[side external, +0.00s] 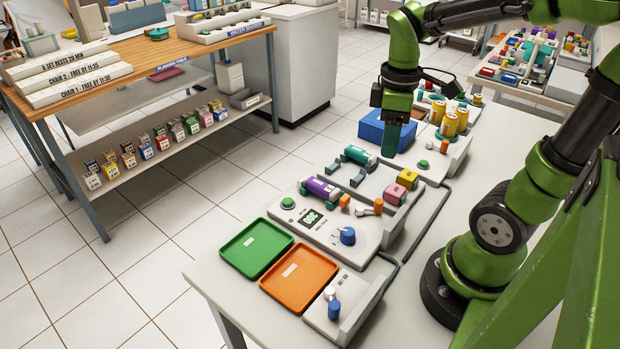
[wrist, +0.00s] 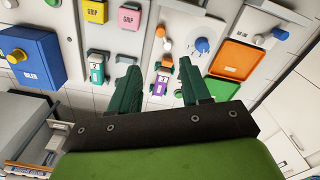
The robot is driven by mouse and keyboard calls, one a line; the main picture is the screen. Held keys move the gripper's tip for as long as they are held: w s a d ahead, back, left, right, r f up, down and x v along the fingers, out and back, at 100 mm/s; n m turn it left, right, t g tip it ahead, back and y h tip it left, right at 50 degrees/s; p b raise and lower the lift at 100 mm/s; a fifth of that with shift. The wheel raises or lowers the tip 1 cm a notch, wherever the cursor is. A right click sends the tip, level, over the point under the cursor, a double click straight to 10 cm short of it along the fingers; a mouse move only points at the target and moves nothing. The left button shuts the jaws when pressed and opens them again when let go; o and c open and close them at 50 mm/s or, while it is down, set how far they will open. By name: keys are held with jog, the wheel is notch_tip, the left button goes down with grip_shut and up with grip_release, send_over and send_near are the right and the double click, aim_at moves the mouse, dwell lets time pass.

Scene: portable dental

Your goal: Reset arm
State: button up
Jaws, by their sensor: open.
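My gripper (side external: 390,140) hangs pointing down above the white table in the side view, in front of the blue box (side external: 372,128). In the wrist view my gripper (wrist: 158,72) has its two dark green fingers apart, with nothing held between them. A teal cylinder (side external: 359,155) lies in a grey holder below and left of the gripper. A purple cylinder (side external: 321,188) lies on the panel with the dial. In the wrist view the purple cylinder (wrist: 160,84) appears beyond the gap between the fingers, and the teal cylinder (wrist: 97,70) appears left of them.
A green tray (side external: 240,268) and an orange tray (side external: 275,288) lie at the table's near left edge. A blue knob (side external: 347,236) stands on the panel. Pink and yellow blocks (side external: 407,178) sit behind it. Yellow cylinders (side external: 449,124) stand near the gripper. A wooden bench (side external: 165,50) stands apart at left.

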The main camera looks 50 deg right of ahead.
jog(key=shift+r, duration=0.4)
jog(key=a+r+m+t+y, duration=0.2)
jog(key=a+r+m+t, duration=0.2)
jog(key=a+m+t, duration=0.3)
jog(key=a+m, duration=0.1)
jog(key=a, duration=0.2)
jog(key=shift+m, duration=0.4)
